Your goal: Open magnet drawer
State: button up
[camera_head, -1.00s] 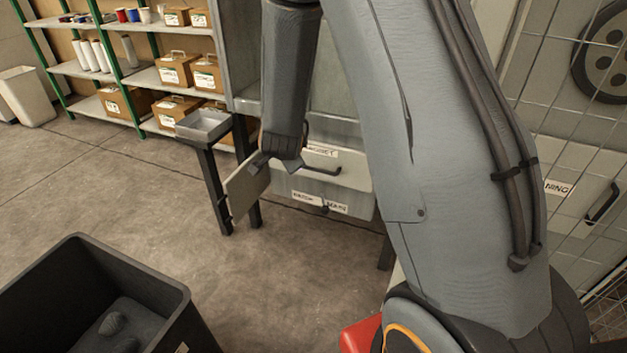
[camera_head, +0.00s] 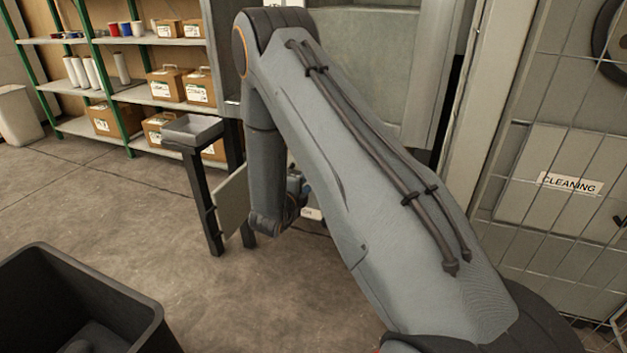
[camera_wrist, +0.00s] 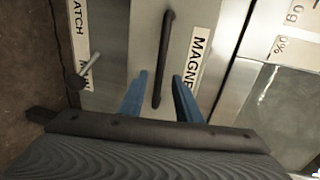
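The magnet drawer (camera_wrist: 185,30) shows in the wrist view as a metal front with a black bar handle (camera_wrist: 163,60) and a label (camera_wrist: 197,60) of which "MAGNE" is readable. My gripper (camera_wrist: 160,80) is open, its two blue fingers apart on either side of the handle's lower end in the picture. I cannot tell whether the fingers reach around the bar or are still short of it. The drawer front looks closed. In the head view my arm hides the drawer and most of my gripper.
A smaller handle or knob (camera_wrist: 82,75) sits beside a partly readable "ATCH" label (camera_wrist: 80,25). A grey tray (camera_head: 192,129) on a dark stand is left of my arm. A dark bin (camera_head: 75,300) stands front left. Open floor lies between.

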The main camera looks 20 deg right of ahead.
jog(key=shift+b+x, duration=0.4)
jog(key=shift+x, duration=2.8)
grip_shut()
